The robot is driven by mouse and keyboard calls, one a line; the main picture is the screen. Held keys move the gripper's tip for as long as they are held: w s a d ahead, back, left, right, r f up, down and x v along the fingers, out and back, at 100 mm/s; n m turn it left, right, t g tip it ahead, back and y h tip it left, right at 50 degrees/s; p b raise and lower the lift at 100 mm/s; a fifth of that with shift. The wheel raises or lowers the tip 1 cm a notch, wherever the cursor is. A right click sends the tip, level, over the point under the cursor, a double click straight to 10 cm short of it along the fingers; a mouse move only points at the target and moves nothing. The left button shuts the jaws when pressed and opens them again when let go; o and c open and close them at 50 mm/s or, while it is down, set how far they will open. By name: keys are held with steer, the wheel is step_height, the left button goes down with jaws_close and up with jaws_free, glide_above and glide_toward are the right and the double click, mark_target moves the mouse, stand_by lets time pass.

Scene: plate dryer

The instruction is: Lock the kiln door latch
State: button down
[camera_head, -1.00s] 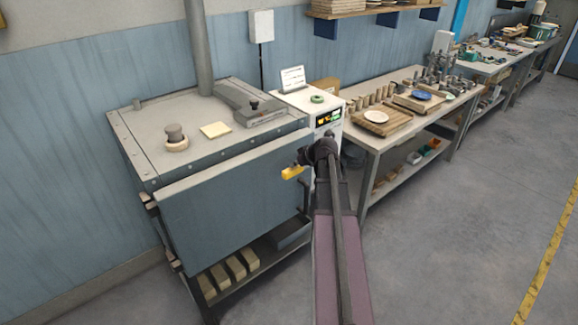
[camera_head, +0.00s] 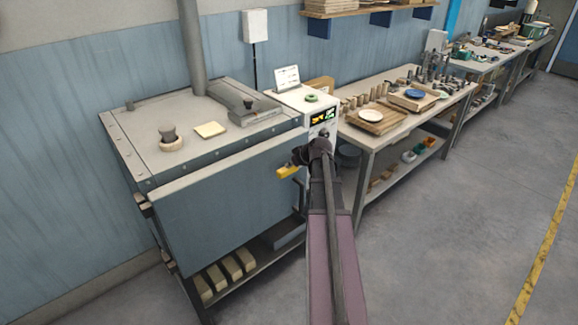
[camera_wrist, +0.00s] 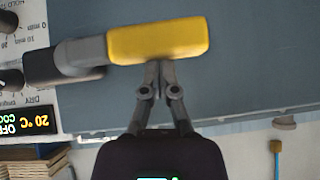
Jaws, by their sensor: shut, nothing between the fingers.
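The kiln is a large grey box with a blue-grey door (camera_head: 225,210) on its front, and the door looks closed. The latch handle is a yellow grip (camera_head: 287,172) at the door's right edge. In the wrist view the yellow grip (camera_wrist: 160,40) lies roughly level on a grey stem (camera_wrist: 85,55). My gripper (camera_wrist: 160,62) is shut and empty, its fingertips right at the grip's lower edge in that view. I cannot tell whether they touch it. In the head view my arm hides the fingertips and part of the latch.
A control box (camera_head: 305,100) with a lit display stands right of the kiln, close to my arm. A workbench (camera_head: 385,128) with boards and pots is beyond it. Bricks (camera_head: 230,268) lie on the shelf under the kiln. The floor (camera_head: 450,220) at right is clear.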

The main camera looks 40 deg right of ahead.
steer(key=shift+r+p, duration=2.1)
steer(key=shift+r, duration=0.1)
steer(key=p+v, duration=0.6)
steer(key=v, duration=0.3)
steer(key=shift+s+a+r+p, duration=0.2)
steer(key=shift+s+a+p, duration=0.05)
steer(key=shift+s+p, duration=0.1)
steer(key=w+a+f+g+y+b, duration=0.15)
steer(key=a+f, duration=0.25)
steer(key=a, duration=0.7)
steer(key=a+f+g+b, duration=0.2)
steer(key=a+f+g, duration=0.1)
steer(key=a, duration=0.9)
steer(key=s+a+f+g+h+b, duration=0.1)
steer(key=s+a, duration=0.3)
steer(key=a, duration=0.4)
steer(key=s+a+f+g+h+b, duration=0.1)
steer(key=s+a+f+g+b, duration=0.1)
steer(key=a, duration=0.7)
steer(key=shift+s+f+g, duration=0.75)
steer(key=shift+s+f, duration=0.15)
steer(key=shift+f, duration=0.25)
steer(key=shift+h, duration=0.25)
